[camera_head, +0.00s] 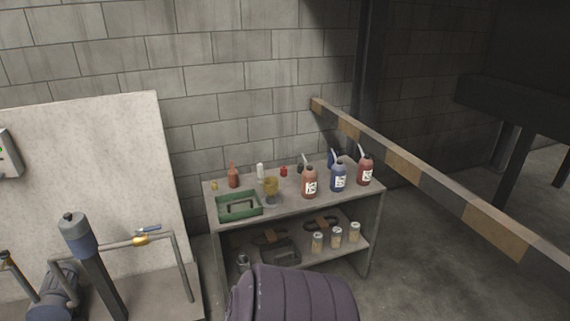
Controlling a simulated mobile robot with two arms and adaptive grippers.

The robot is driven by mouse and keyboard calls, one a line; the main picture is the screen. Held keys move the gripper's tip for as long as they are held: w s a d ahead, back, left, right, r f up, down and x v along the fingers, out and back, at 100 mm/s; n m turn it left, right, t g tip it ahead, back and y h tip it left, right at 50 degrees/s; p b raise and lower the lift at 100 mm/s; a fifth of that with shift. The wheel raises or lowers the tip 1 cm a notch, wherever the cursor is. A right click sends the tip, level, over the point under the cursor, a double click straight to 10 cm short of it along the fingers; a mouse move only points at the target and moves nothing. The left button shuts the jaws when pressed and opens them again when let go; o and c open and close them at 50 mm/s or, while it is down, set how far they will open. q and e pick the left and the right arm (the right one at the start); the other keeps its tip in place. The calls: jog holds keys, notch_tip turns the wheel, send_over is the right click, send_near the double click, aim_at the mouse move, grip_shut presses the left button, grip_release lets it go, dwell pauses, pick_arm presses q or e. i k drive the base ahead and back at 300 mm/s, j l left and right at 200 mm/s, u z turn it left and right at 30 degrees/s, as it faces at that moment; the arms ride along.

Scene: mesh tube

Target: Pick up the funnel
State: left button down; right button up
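A small yellow-amber, cup-shaped thing (271,186) stands on the top of the workbench (290,204), just right of a green tray (223,211). It looks like the funnel, but it is too small to be sure. A grey part shows beneath it, and I cannot tell whether it stands in or in front of something. Neither of my grippers is in view.
Several bottles, including a red one (310,183) and a blue one (339,178), stand right of the funnel. Jars (336,237) stand on the lower shelf. A dark purple ribbed object (295,295) blocks the front. A striped beam (440,178) crosses the right; floor there is clear.

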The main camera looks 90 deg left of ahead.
aim_at(270, 184)
jog(key=u, duration=2.9)
